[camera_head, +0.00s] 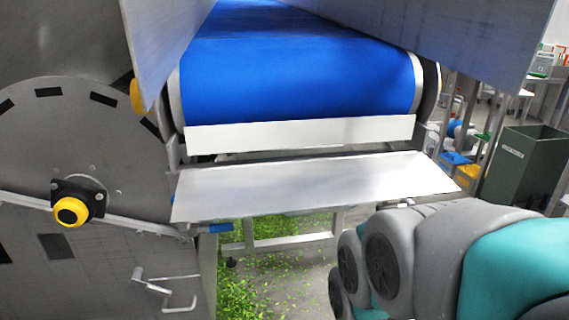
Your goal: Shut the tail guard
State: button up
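The tail end of a blue conveyor belt (300,78) faces me between two sloping metal side walls. A white strip (300,134) runs across just under the belt's end. Below it a flat pale metal panel (315,187), which looks like the tail guard, sticks out towards me, folded down and apart from the strip, with a dark gap between them. My arm comes in from the lower right, close to the panel's right front corner. My gripper is not in view, so its state is hidden.
A large grey disc-shaped housing (110,150) with a yellow-capped hub (70,211) stands at left. A bent metal handle (165,290) is below it. Green scraps (255,285) litter the floor under the conveyor. A dark green bin (520,165) and shelving stand at right.

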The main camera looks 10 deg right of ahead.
aim_at(290, 188)
jog(key=k, duration=1.15)
